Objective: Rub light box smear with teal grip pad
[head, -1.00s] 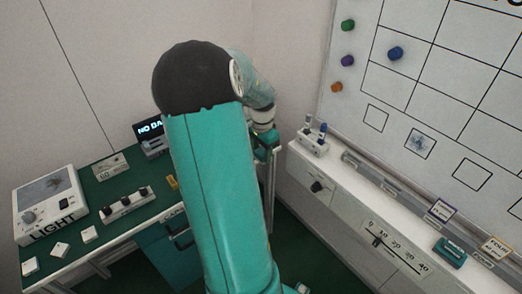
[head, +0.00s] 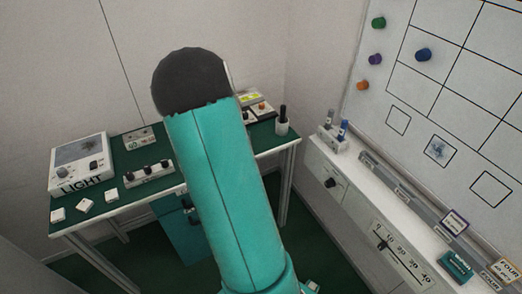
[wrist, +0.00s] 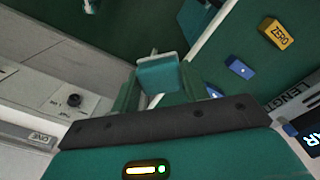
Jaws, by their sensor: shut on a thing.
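The light box (head: 94,174), a white case marked LIGHT, stands at the left end of the green bench in the head view. Its grey panel (head: 78,150) faces up; a smear on it is too faint to outline. In the wrist view my gripper (wrist: 158,80) is shut on the teal grip pad (wrist: 158,73), a small teal block with a pale edge. My gripper is hidden behind my arm in the head view. The light box does not show in the wrist view.
The green bench (head: 130,208) also holds a row of black knobs (head: 148,174), small white blocks (head: 84,206) and a pen cup (head: 282,127). A yellow ZERO block (wrist: 276,33) shows in the wrist view. A whiteboard (head: 455,95) and ledge stand right, with another teal block (head: 457,265).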

